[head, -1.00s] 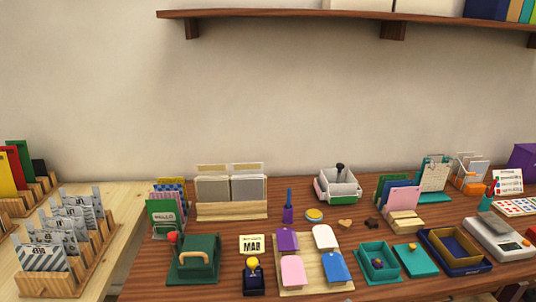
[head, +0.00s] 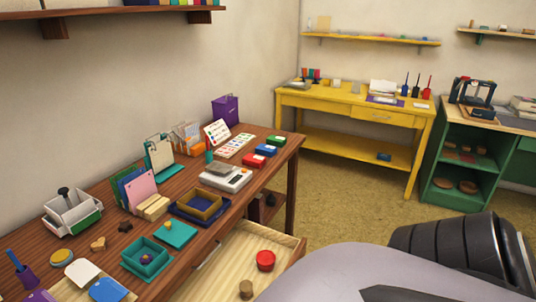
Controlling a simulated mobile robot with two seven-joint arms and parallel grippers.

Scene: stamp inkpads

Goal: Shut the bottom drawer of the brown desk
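The brown desk (head: 283,150) runs from the lower left to the middle of the head view. A drawer (head: 228,262) with pale wood inside stands pulled out below its top. A red round item (head: 265,260) and a small brown piece (head: 246,289) lie in the drawer. The drawer's front is hidden, partly by a grey and black part of my own body at the lower right. I cannot tell from this view whether another drawer sits below. Neither gripper's fingers can be seen.
On the desk top are a white scale (head: 226,178), a blue tray (head: 183,212), a teal box (head: 147,258) and a purple box (head: 226,110). A yellow table (head: 350,103) and a green cabinet (head: 437,170) stand beyond. The floor (head: 345,195) between is clear.

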